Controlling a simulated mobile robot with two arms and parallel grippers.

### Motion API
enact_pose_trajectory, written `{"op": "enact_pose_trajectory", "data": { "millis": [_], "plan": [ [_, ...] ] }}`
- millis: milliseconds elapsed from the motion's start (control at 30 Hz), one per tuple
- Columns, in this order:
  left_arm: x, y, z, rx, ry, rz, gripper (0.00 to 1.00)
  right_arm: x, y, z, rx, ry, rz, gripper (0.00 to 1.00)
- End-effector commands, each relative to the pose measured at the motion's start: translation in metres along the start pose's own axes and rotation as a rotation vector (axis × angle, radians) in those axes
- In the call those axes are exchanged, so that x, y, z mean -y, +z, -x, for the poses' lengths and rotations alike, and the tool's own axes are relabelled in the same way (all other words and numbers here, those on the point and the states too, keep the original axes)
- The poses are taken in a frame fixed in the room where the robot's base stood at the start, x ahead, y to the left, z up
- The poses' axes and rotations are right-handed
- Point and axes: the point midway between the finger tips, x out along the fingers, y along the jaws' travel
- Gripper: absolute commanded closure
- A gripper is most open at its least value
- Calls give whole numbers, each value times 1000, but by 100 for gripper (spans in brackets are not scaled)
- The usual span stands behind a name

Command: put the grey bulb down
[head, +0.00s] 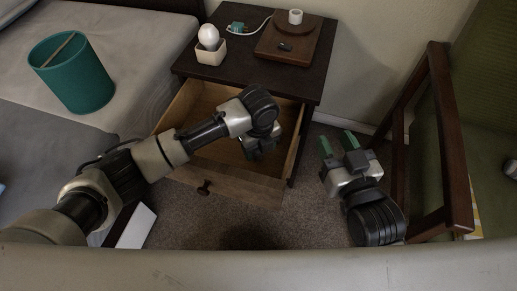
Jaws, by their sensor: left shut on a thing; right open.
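My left gripper (262,153) reaches down into the open wooden drawer (236,187). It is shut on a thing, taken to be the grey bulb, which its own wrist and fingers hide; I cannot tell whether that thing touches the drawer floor. My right gripper (338,144) is open and empty, its green fingers apart, over the carpet to the right of the drawer.
On the dark nightstand (256,77) stand a white bulb (208,34) in a pale pot (210,55), a teal plug (237,28) and a wooden block (287,57). A teal bin (74,80) is at left. A wooden frame (452,150) stands at right.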

Motion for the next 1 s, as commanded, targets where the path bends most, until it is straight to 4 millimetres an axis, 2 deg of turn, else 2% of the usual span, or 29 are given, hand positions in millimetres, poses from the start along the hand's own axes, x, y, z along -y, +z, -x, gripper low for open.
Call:
{"op": "enact_pose_trajectory", "data": {
  "millis": [167, 467, 500, 667, 1000],
  "plan": [
    [0, 0, -7, 1, 0, -1, 61, 2, -8, -1, -62, -4, -1, 57],
    [0, 0, -8, 0, 0, -1, 61, 1, -8, -1, -56, -3, -1, 57],
    [0, 0, -9, 0, 1, -1, 40, 1, -7, -1, -53, -3, -1, 57],
    [0, 0, -9, 0, 0, -1, 16, 1, -7, -1, -54, -3, -1, 57],
    [0, 0, -5, 1, -2, 0, 16, 1, -7, -1, -56, -3, -1, 57]
  ]
}}
